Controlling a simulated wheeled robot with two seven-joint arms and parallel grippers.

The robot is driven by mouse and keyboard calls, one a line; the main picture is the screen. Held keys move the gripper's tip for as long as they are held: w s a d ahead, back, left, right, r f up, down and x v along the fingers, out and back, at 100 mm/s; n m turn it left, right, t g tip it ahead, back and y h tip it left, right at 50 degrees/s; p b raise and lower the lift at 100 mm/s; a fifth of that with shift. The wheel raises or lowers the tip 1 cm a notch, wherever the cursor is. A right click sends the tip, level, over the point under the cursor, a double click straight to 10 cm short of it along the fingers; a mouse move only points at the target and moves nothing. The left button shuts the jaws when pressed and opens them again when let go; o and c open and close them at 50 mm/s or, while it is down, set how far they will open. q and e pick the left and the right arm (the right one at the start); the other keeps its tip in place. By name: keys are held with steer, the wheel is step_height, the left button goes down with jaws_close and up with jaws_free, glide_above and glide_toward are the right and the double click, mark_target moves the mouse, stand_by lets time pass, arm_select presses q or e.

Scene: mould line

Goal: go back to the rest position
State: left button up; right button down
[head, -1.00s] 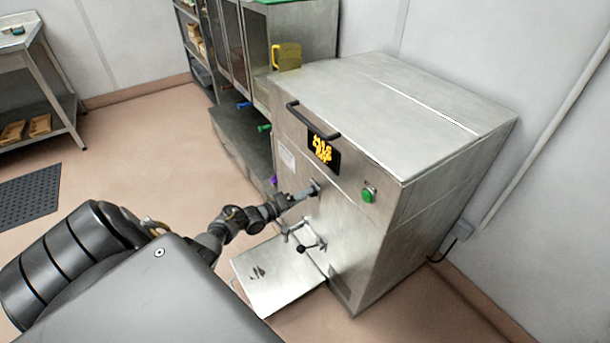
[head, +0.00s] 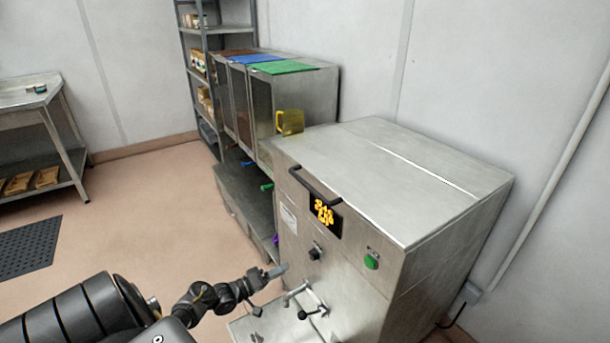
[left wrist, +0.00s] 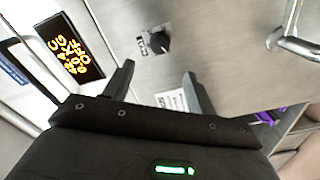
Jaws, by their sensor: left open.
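My left gripper (head: 277,271) is in front of the steel machine (head: 395,185), to the left of its black knob (head: 315,254). In the left wrist view the two fingers of the left gripper (left wrist: 158,85) stand apart with nothing between them. The black knob (left wrist: 159,43) shows beyond the fingertips, clear of them. My right gripper is in neither view.
The machine front carries a lit display (head: 325,214), a green button (head: 371,262), a handle (head: 314,186) and a lever tap (head: 305,301) above a low shelf (head: 262,325). A yellow jug (head: 290,122) stands behind. Open floor (head: 150,215) lies left.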

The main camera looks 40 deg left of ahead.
arm_select(q)
steer(key=s+d+f+m+g+y+p, duration=0.1)
steer(key=s+f+m+g+y, duration=0.3)
steer(key=s+f, duration=0.55)
steer(key=s+d+f+m+g+y+p, duration=0.15)
steer(key=s+f+m+g, duration=0.3)
steer(key=f, duration=0.95)
steer(key=s+d+f+m+g, duration=0.1)
steer(key=s+d+f+g, duration=0.1)
steer(key=s+d, duration=0.4)
steer(key=s+d+f+m+g+p, duration=0.1)
steer(key=s+d+f+g, duration=0.2)
steer(key=s, duration=0.9)
steer(key=s+d+f+m+g+p, duration=0.1)
steer(key=s+d+f, duration=0.3)
steer(key=s+d, duration=0.4)
steer(key=shift+s+d+g, duration=0.4)
steer(key=shift+s+g, duration=0.35)
steer(key=shift+s, duration=0.15)
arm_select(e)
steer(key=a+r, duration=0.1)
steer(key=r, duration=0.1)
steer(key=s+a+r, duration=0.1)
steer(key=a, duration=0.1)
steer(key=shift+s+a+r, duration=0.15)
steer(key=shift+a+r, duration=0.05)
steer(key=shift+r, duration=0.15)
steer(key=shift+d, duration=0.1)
